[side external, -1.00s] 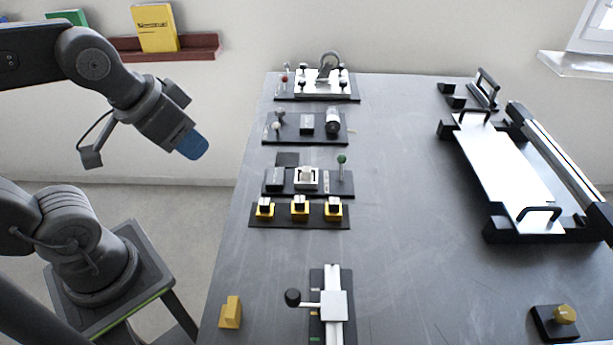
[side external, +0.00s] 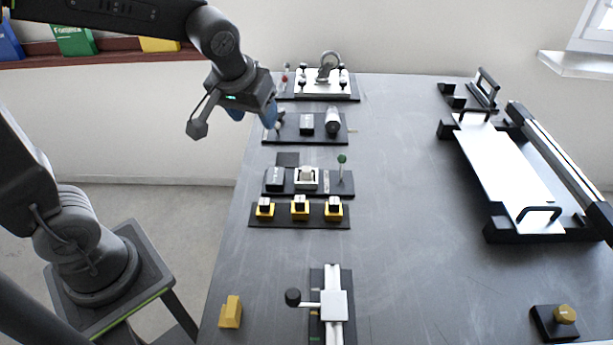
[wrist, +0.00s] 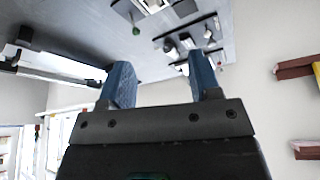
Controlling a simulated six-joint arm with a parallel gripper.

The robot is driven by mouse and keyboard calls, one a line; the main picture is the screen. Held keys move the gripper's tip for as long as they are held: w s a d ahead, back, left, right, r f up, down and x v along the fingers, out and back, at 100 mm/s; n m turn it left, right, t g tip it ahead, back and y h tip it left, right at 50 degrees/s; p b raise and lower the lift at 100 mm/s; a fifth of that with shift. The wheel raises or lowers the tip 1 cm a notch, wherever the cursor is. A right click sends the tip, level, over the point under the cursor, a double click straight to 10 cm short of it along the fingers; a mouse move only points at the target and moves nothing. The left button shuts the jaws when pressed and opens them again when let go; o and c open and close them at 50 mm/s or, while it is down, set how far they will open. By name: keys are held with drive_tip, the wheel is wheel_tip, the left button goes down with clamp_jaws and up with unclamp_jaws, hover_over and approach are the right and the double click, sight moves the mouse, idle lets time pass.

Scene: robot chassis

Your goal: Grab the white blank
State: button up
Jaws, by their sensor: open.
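Several white things are in the side view, and I cannot tell which is the white blank. A flat white plate (side external: 505,170) with black handles lies on a black frame at the right. A white square block (side external: 334,305) sits on the rail at the front. A small white square piece (side external: 306,178) sits on a black board in the middle left. A white plate (side external: 323,88) with several black knobs is at the back. My gripper (side external: 252,114) is open and empty, in the air near the table's left edge; its blue fingers also show apart in the wrist view (wrist: 161,72).
Near my gripper is a black board (side external: 285,134) with a grey cylinder (side external: 333,121). Several yellow holders (side external: 300,211) stand in a row. A yellow block (side external: 230,312) is at the front left. A yellow knob (side external: 564,314) is at the front right. The table's middle (side external: 400,220) is clear.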

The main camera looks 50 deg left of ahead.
drive_tip(key=w+f+n+g+y, duration=0.1)
drive_tip(key=w+f+n, duration=0.3)
drive_tip(key=w+f, duration=0.75)
hover_over(307, 169)
drive_tip(key=s+d, duration=0.1)
drive_tip(key=s, duration=0.1)
wheel_tip(307, 169, down, 9)
drive_tip(key=shift+x, duration=2.85)
drive_tip(key=shift+w+d, duration=0.1)
drive_tip(key=shift+d, duration=0.1)
drive_tip(key=c, duration=1)
drive_tip(key=shift+r, duration=0.1)
